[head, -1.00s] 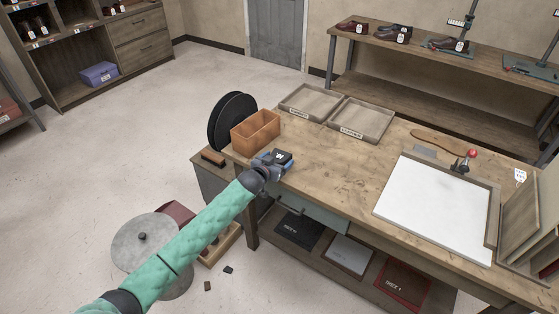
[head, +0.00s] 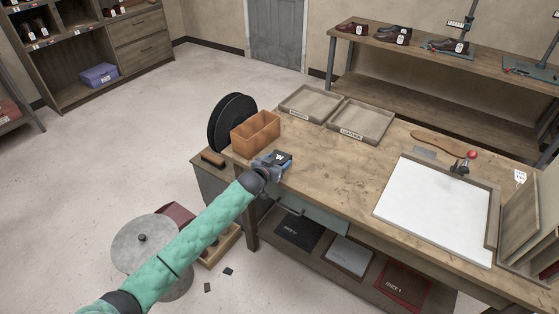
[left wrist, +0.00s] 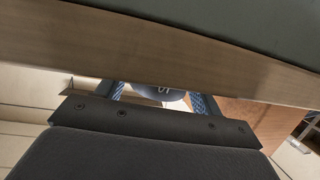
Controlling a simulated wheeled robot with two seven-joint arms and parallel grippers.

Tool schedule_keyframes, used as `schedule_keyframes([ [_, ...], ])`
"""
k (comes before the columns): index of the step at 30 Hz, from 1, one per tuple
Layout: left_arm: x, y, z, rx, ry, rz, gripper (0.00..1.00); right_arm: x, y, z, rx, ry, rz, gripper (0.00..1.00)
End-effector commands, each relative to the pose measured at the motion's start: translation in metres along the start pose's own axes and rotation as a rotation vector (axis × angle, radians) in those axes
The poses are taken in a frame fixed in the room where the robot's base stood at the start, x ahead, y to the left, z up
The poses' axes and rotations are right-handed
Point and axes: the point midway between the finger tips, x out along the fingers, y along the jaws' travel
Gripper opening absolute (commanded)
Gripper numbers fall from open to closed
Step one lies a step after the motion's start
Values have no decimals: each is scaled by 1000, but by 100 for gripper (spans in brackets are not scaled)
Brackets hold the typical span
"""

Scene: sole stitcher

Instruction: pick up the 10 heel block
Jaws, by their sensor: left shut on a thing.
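My left gripper (head: 272,163) is at the near left edge of the workbench (head: 340,180), just right of a tan divided box (head: 256,131). It is shut on a small dark block (head: 284,158) with a pale mark on top. In the left wrist view the dark rounded block (left wrist: 160,91) shows between two blue-padded fingers (left wrist: 158,98), with pale digits turned over; I cannot read them surely. Most of the block is hidden by the gripper and a wooden edge. My right gripper is not in view.
Black discs (head: 232,120) stand behind the box. Two trays (head: 360,120) lie at the bench's back. A framed white sheet (head: 432,207) covers the right part. A teal drawer front (head: 325,215) is below the bench edge. The bench middle is clear.

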Motion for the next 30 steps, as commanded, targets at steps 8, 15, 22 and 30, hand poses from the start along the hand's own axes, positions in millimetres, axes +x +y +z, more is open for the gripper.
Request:
schedule_keyframes([
  [8, -4, 0, -15, 0, 1, 0, 52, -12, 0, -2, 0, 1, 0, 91],
  [15, -8, 0, -30, 0, 1, 0, 52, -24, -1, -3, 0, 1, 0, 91],
  [22, -11, 0, -44, -1, 0, 0, 52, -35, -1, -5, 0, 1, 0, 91],
  [30, -15, 0, -61, 0, 1, 0, 52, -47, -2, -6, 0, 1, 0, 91],
])
